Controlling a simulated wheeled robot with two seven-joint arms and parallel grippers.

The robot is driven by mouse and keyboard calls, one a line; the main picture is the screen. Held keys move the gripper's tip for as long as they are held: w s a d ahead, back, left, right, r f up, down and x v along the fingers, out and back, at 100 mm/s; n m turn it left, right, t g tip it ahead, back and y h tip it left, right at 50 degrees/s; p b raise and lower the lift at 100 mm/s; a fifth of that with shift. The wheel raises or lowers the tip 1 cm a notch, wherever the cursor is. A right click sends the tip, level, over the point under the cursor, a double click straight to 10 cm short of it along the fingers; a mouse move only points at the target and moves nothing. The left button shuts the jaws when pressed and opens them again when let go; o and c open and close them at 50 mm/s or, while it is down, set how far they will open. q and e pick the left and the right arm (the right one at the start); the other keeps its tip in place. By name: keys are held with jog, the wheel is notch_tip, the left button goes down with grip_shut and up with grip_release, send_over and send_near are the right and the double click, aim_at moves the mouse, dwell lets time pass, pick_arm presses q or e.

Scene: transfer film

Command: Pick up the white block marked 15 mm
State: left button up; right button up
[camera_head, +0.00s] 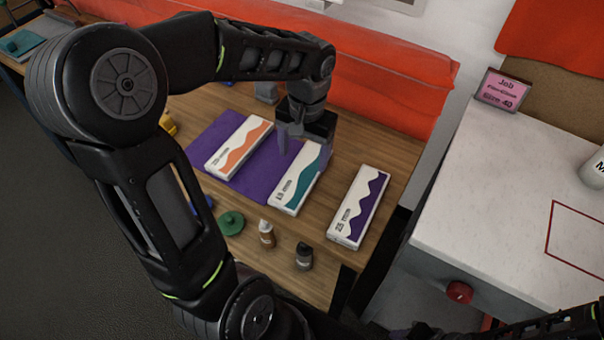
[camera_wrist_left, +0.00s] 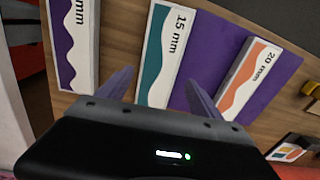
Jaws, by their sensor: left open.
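The white block marked 15 mm (camera_head: 297,192), with a teal wave, lies partly on a purple mat (camera_head: 204,143) between two similar blocks. It also shows in the left wrist view (camera_wrist_left: 158,73), between and beyond the fingers. My left gripper (camera_head: 304,146) is over the far end of this block, pointing down. Its fingers are apart, one on each side of the block in the wrist view (camera_wrist_left: 159,78), with nothing held. I cannot tell how high the fingertips are. My right gripper (camera_head: 424,330) is partly cut off at the bottom edge; its jaws are unclear.
A white block with an orange wave, marked 20 mm (camera_head: 238,147), lies on the mat. A purple-waved block (camera_head: 358,206) lies on bare wood to the right. Two small bottles (camera_head: 267,234) (camera_head: 304,256) and a green disc (camera_head: 230,223) are nearer. An orange-red barrier (camera_head: 400,85) runs behind.

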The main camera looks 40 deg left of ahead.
aim_at(303, 172)
pick_arm(q)
notch_tip(303, 172, down, 5)
jog(key=shift+f+p, duration=0.15)
jog(key=shift+p, duration=0.35)
jog(key=shift+c, duration=0.4)
jog(key=c, duration=1.1)
jog(key=shift+c, duration=0.2)
notch_tip(303, 172, up, 10)
jog(key=shift+b, duration=0.4)
